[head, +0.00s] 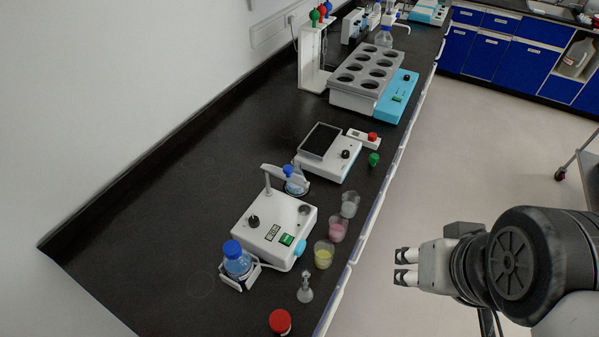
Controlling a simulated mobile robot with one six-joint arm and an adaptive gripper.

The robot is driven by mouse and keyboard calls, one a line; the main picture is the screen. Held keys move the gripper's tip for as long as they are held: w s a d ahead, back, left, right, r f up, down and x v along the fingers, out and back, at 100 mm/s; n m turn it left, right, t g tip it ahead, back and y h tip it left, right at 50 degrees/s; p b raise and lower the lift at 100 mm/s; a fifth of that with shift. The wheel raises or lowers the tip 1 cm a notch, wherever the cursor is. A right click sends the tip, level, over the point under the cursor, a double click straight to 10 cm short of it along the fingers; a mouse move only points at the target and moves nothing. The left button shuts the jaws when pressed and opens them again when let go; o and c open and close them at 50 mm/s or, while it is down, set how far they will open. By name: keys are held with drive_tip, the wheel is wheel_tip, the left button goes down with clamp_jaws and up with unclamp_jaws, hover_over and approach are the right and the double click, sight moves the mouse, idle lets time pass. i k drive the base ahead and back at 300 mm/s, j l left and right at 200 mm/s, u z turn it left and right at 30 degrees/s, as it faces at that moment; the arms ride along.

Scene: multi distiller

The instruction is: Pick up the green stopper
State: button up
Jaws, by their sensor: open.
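A small green stopper (374,159) stands on the black bench near its front edge, to the right of a white device with a dark plate. My gripper (402,267) is at the lower right, over the floor in front of the bench. It is open and empty, with its two fingers pointing left towards the bench. It is well apart from the stopper, below and to the right of it in the picture. Nothing hides the stopper.
Beakers with pink (338,231), yellow (324,256) and clear (349,205) contents line the bench edge. A small flask (305,291) and a red cap (280,321) are nearer. A white box with a red button (364,137) sits just behind the stopper. A grey multi-well heater (368,82) stands farther back.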

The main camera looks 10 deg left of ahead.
sight(373, 158)
drive_tip(key=u, duration=0.2)
drive_tip(key=i+l+u, duration=0.45)
drive_tip(key=l+u, duration=0.15)
drive_tip(key=u, duration=0.15)
drive_tip(key=i+l+u, duration=0.2)
drive_tip(key=l+u, duration=0.5)
drive_tip(key=i+l, duration=0.1)
drive_tip(key=l, duration=0.65)
drive_tip(key=i, duration=0.1)
